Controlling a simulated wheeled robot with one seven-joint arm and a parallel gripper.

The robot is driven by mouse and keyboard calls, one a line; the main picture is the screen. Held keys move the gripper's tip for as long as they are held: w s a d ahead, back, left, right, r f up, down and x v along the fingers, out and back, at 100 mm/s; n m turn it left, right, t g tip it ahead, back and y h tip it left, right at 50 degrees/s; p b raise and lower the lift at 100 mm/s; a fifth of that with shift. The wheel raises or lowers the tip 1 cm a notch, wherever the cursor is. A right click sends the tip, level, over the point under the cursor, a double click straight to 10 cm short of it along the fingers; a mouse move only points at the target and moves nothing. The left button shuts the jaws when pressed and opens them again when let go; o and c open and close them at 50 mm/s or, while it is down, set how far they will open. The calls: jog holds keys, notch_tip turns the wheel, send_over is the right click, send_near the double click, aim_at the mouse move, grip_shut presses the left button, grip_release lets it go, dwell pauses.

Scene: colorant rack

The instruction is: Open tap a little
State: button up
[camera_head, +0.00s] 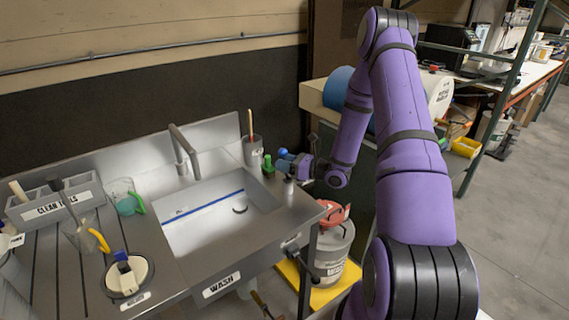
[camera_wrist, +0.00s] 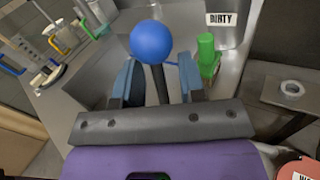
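The grey gooseneck tap (camera_head: 180,145) rises behind the steel sink (camera_head: 225,215) in the head view. A blue ball knob (camera_wrist: 153,42) on a black stem (camera_wrist: 160,84) fills the upper middle of the wrist view; the knob also shows in the head view (camera_head: 282,152). It looks like a tap lever, but its base is hidden. My gripper (camera_wrist: 159,82) is open, with one blue finger on each side of the stem and gaps visible between. In the head view my gripper (camera_head: 295,163) is at the sink's right back corner.
A green object (camera_wrist: 207,58) stands close to the right finger. A grey container marked DIRTY (camera_wrist: 235,22) is just behind it, holding a brush-like handle in the head view.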

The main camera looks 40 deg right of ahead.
jog(key=shift+c, duration=0.5)
grip_shut()
jog(key=shift+s+n+t+y, duration=0.4)
jog(key=shift+s+n+t, duration=0.1)
jog(key=shift+s+t, duration=0.1)
jog(key=shift+s+r+n+t+y, duration=0.1)
jog(key=shift+s+n+t+y, duration=0.4)
jog(key=shift+n+t+y, duration=0.25)
jog(key=shift+o, duration=0.5)
grip_release()
